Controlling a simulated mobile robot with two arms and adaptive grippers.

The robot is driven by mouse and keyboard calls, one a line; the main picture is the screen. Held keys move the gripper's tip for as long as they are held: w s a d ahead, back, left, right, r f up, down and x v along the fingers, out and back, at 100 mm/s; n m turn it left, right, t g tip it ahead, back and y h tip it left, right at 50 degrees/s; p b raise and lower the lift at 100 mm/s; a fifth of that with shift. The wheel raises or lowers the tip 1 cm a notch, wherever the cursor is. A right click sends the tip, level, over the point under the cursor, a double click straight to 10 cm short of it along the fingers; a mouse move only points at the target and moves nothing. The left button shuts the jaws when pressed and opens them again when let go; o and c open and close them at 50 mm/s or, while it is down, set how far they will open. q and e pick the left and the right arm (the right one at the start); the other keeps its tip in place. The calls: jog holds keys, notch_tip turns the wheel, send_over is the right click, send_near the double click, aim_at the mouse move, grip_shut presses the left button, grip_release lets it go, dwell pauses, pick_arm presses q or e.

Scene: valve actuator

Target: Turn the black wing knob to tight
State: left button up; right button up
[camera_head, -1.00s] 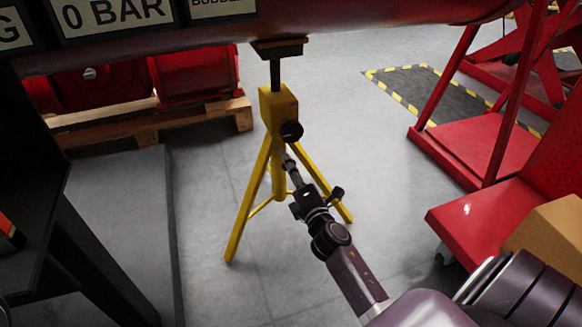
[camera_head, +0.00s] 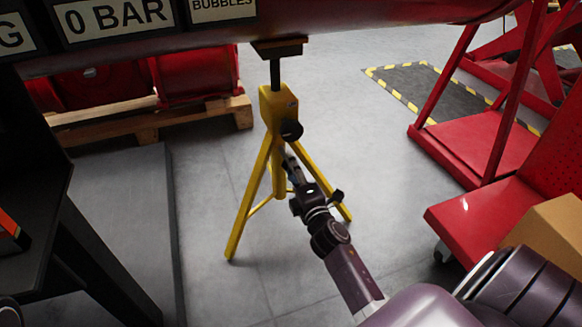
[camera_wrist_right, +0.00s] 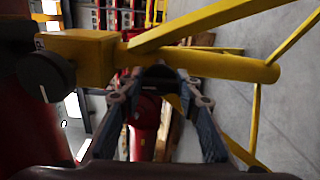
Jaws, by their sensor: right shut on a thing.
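A yellow tripod stand (camera_head: 277,105) carries a round black knob (camera_head: 291,131) on its upper block; that knob also shows at the left of the right wrist view (camera_wrist_right: 45,76). The black wing knob (camera_wrist_right: 158,77) is a dark shape against the stand's yellow tube, between the fingers of my right gripper (camera_wrist_right: 158,100). The fingers largely hide it, and its wings and any tight marking cannot be made out. In the head view my right gripper (camera_head: 288,162) is at the tube just below the round knob, shut on the wing knob. My left gripper is not in view.
A big red pipe (camera_head: 350,30) rests above the stand. The stand's splayed yellow legs (camera_head: 250,205) flank my gripper. A red cart with a cardboard box (camera_head: 550,235) is at the right, and a wooden pallet (camera_head: 150,120) at the back left. Grey floor around the stand is clear.

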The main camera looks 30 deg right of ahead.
jog(key=o, duration=1.2)
jog(key=shift+c, duration=0.2)
jog(key=shift+s, duration=0.15)
jog(key=v, duration=1.1)
jog(key=shift+s+a, duration=0.2)
jog(key=shift+s, duration=0.2)
jog(key=shift+f, duration=0.1)
